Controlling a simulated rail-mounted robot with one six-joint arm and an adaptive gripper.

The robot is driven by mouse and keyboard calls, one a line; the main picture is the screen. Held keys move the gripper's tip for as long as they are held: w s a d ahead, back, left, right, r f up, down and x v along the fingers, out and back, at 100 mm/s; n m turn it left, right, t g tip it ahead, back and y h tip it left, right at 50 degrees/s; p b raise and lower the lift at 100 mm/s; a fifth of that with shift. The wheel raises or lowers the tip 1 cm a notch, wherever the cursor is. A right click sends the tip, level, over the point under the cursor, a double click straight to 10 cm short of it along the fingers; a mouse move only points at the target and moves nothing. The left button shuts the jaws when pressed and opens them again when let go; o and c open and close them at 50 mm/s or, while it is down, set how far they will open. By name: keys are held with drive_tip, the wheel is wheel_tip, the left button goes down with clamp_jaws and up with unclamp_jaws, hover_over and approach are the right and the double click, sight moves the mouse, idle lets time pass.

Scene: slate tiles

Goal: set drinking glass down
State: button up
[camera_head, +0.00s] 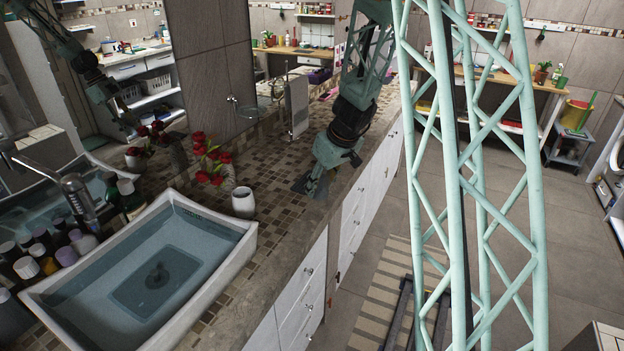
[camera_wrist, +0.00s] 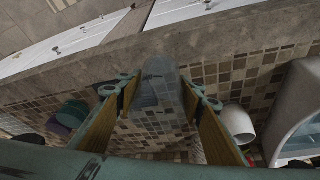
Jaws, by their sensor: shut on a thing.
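A clear drinking glass (camera_wrist: 160,82) is between the two fingers of my gripper (camera_wrist: 160,98) in the wrist view. The fingers touch its sides and hold it. Tiles show through the glass. In the head view my gripper (camera_head: 318,182) points down over the tiled counter (camera_head: 275,158), close to its front edge. The glass is hard to make out there. I cannot tell whether its base touches the counter.
A water-filled sink (camera_head: 225,235) is further left. White drawers (camera_head: 300,310) lie below the counter edge. A grey upright panel (camera_head: 298,105) stands behind. Tiles around the gripper are mostly clear.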

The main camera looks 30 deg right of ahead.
drive_tip(key=w+d+p, duration=0.1)
drive_tip(key=w, duration=0.4)
drive_tip(key=w+d+f+p, duration=0.1)
drive_tip(key=w+d, duration=0.1)
drive_tip(key=w, duration=0.3)
drive_tip(key=w+d+p, duration=0.1)
drive_tip(key=w+p, duration=0.1)
drive_tip(key=w, duration=0.3)
drive_tip(key=shift+d+f, duration=0.25)
drive_tip(key=shift+d, duration=0.1)
drive_tip(key=shift+f, duration=1.75)
drive_tip(key=shift+f+b, duration=0.15)
drive_tip(key=shift+b, duration=0.2)
drive_tip(key=o, duration=1)
drive_tip(key=shift+r+p, duration=0.2)
drive_tip(key=shift+p, duration=0.1)
